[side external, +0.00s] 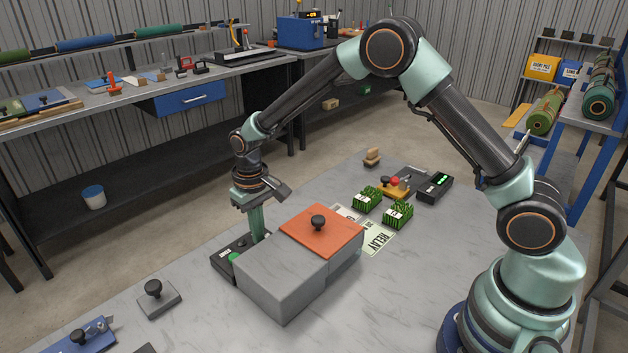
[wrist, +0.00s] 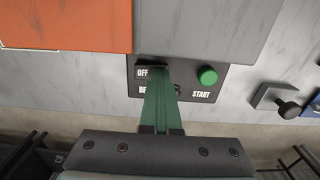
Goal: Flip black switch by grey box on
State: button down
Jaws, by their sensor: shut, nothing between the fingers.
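A grey box (side external: 280,280) with an orange panel (side external: 322,228) and a black knob on top stands on the table. A black control plate (side external: 222,262) lies against its far left side. In the wrist view the plate (wrist: 218,94) carries OFF and START labels and a green button (wrist: 207,76). My gripper (side external: 260,238) is shut and empty, pointing down at the plate beside the box. In the wrist view its green fingers (wrist: 157,75) cover the plate's middle, just right of OFF. The switch lever is mostly hidden by the fingers, so its position and any contact cannot be told.
A grey plate with a black knob (side external: 158,298) and a blue tool (side external: 85,338) lie at front left. Grass blocks (side external: 398,215), a RELAY card (side external: 376,242) and a black device (side external: 434,187) lie behind the box. The box stands close to my fingers.

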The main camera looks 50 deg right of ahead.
notch_tip(320, 180, up, 7)
dwell(0.9)
jog(key=s+d+r+t, duration=0.1)
jog(key=s+d+r, duration=0.25)
jog(key=r, duration=0.25)
jog(key=s+d+r+t, duration=0.2)
jog(key=s+r, duration=0.2)
jog(key=r, duration=0.2)
jog(key=s+d+r+t, duration=0.2)
jog(key=s+d, duration=0.2)
jog(key=s, duration=0.7)
jog(key=shift+t, duration=0.3)
